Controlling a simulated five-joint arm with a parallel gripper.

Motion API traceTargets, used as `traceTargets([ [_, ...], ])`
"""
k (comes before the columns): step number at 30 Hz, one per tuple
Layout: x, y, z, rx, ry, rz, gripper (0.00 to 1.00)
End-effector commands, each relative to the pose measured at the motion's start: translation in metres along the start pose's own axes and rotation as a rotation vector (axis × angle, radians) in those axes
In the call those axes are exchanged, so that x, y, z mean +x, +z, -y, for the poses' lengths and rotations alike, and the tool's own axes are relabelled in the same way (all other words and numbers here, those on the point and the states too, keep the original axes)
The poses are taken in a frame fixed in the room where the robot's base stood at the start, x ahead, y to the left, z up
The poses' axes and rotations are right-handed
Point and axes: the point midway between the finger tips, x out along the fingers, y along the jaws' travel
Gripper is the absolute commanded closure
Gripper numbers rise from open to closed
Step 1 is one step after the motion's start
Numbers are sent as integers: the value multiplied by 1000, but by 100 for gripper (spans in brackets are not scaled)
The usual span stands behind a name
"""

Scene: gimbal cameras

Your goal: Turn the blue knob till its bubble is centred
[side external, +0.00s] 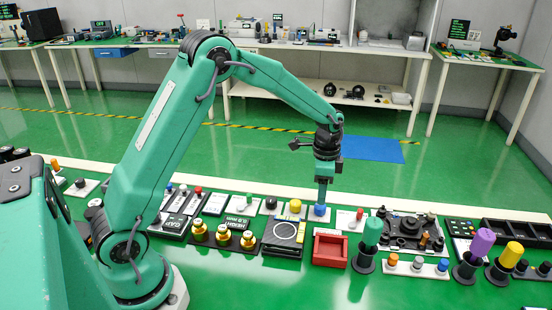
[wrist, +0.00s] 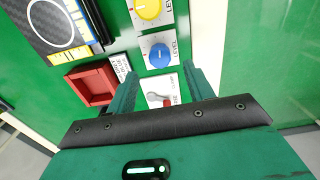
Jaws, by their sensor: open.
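The blue knob (wrist: 160,54) sits on a small white plate marked LEVEL in the wrist view, just beyond my fingertips. It also shows in the side view (side external: 319,211), directly below my gripper (side external: 321,198). In the wrist view my gripper (wrist: 157,76) is open, with its two green fingers apart and nothing between them at the tips. The fingers point down in the side view, and I cannot tell whether they touch the knob. No bubble can be made out in either view.
A yellow knob (wrist: 150,8) on a similar LEVEL plate is beside the blue one. A red square tray (wrist: 92,84) and a toggle switch plate (wrist: 160,98) are close by. Green and purple cylinders (side external: 481,243) stand to the right. Green surface shows between items.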

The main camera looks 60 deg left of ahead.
Motion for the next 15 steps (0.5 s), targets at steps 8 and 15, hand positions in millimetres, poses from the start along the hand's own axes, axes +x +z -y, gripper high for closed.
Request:
traceTargets([
  [8, -28, 0, 0, 0, -1, 0, 48],
  [15, -31, 0, 0, 0, 0, 0, 48],
])
